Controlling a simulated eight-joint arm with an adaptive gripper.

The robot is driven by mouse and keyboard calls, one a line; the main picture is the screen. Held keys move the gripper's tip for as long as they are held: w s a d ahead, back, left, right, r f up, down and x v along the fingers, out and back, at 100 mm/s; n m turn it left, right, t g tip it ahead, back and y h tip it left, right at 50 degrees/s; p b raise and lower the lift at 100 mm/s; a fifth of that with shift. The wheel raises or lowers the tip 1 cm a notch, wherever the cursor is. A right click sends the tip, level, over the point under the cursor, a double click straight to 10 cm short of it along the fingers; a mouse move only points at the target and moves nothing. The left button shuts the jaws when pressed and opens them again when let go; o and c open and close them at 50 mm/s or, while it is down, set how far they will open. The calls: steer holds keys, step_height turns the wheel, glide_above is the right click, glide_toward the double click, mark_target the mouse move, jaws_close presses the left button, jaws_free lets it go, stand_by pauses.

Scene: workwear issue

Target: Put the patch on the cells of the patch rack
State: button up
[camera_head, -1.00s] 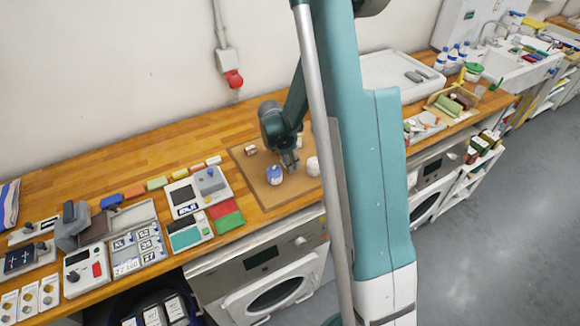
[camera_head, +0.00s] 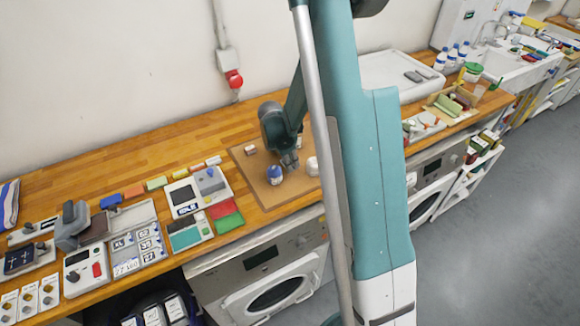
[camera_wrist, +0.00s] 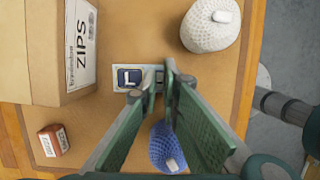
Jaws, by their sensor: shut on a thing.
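In the wrist view a light-edged patch (camera_wrist: 123,67) with a navy panel and a white L lies flat in front of the fingertips. My gripper (camera_wrist: 163,76) is shut on its right part, and the fingers hide that end. Whether the patch touches the mat cannot be told. In the head view my gripper (camera_head: 289,159) is over the brown mat, and the patch is too small to make out. A grey tray (camera_head: 152,230) of marked cells, XL among them, stands at the left of the bench and looks like the patch rack.
Devices and a red-green pad (camera_head: 225,215) lie between mat and tray. My arm hides part of the bench.

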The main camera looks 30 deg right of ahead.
steer(key=shift+r, duration=0.1)
step_height(320, 180, up, 10)
stand_by(0.9)
steer(key=shift+w+a, duration=0.1)
stand_by(0.8)
steer(key=w+a+f+m+g+y+b, duration=0.1)
steer(key=w+a+f+m, duration=0.1)
steer(key=a+m, duration=0.3)
steer(key=w+a+f+m+g+y+b, duration=0.1)
steer(key=w+a+f+m+b, duration=0.1)
steer(key=w+a+m, duration=0.2)
steer(key=w+a+f+m+g+y+b, duration=0.1)
steer(key=w+a+f+m+b, duration=0.1)
steer(key=a+m, duration=0.6)
steer(key=shift+w+a+f, duration=0.25)
steer(key=shift+w+a, duration=0.15)
steer(key=shift+a, duration=0.1)
steer(key=shift+w+a+f, duration=0.25)
steer(key=shift+w+a, duration=0.15)
steer(key=shift+a, duration=0.1)
steer(key=shift+w+a+f+m, duration=0.2)
steer(key=shift+a+f+m, duration=0.1)
steer(key=shift+a+m, duration=0.3)
steer(key=shift+s+a+b, duration=0.1)
steer(key=shift+b, duration=0.2)
